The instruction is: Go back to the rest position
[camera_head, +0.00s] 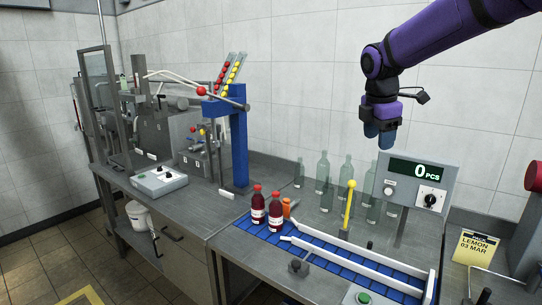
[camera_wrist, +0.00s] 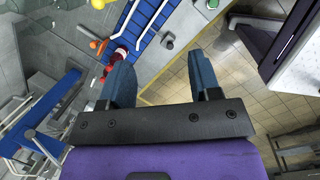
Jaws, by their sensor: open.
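My gripper (camera_head: 379,135) hangs in the air at the upper right of the head view, fingers pointing down, above and behind the bottle line. In the wrist view my gripper (camera_wrist: 162,70) shows two blue fingers spread apart with nothing between them, only floor and a bench edge beyond. My purple arm reaches in from the upper right corner of the head view.
Two dark red bottles (camera_head: 275,210) stand at the left end of the blue conveyor (camera_head: 335,258). Clear bottles (camera_head: 322,172), a yellow-topped post (camera_head: 348,205) and a counter display (camera_head: 419,180) reading 0 PCS stand nearby. A blue frame (camera_head: 238,145) rises at left.

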